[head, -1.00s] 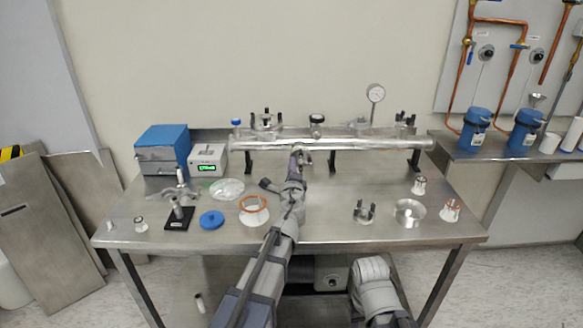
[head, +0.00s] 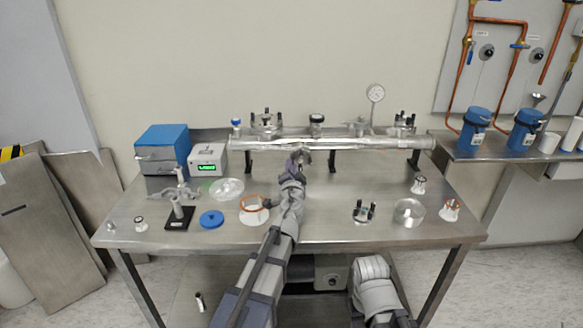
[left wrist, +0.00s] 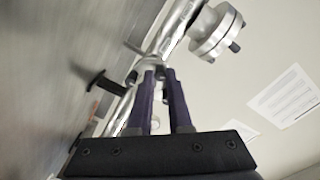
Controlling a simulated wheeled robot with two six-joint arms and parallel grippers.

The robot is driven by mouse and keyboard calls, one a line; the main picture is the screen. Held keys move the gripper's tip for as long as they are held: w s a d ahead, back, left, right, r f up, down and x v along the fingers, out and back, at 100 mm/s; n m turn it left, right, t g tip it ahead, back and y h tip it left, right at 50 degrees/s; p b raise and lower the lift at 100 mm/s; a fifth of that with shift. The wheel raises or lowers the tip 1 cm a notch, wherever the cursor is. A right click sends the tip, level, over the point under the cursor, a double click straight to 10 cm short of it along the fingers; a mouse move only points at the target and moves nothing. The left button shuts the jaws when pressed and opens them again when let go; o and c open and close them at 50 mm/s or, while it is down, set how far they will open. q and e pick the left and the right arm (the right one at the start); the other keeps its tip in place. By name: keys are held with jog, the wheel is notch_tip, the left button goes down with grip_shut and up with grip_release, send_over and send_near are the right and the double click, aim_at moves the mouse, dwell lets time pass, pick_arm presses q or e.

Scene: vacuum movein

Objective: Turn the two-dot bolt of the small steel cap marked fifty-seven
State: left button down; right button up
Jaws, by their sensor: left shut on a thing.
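My left gripper (head: 303,157) is at the front of the long steel pipe (head: 350,144), near its middle. In the left wrist view its two purple fingers (left wrist: 158,74) are close together, shut on a small steel piece at the pipe, apparently a bolt of a small cap. The fingers hide most of this piece. No dots and no number fifty-seven can be read. The pipe (left wrist: 177,25) runs slantwise behind the fingertips, with a larger flanged fitting (left wrist: 216,32) at upper right. My right gripper is not in view.
On the steel table (head: 330,208) are a blue lid (head: 212,219), a glass dish (head: 227,189), an orange-rimmed funnel (head: 254,215) and several loose fittings. A blue box (head: 163,140) stands at back left.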

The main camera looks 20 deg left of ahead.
pick_arm(q)
jog(key=n, duration=1.2)
dwell(0.5)
jog(key=c, duration=0.8)
grip_release()
jog(key=shift+c, duration=0.2)
jog(key=shift+s, duration=0.15)
jog(key=v, duration=0.7)
jog(key=shift+s, duration=0.3)
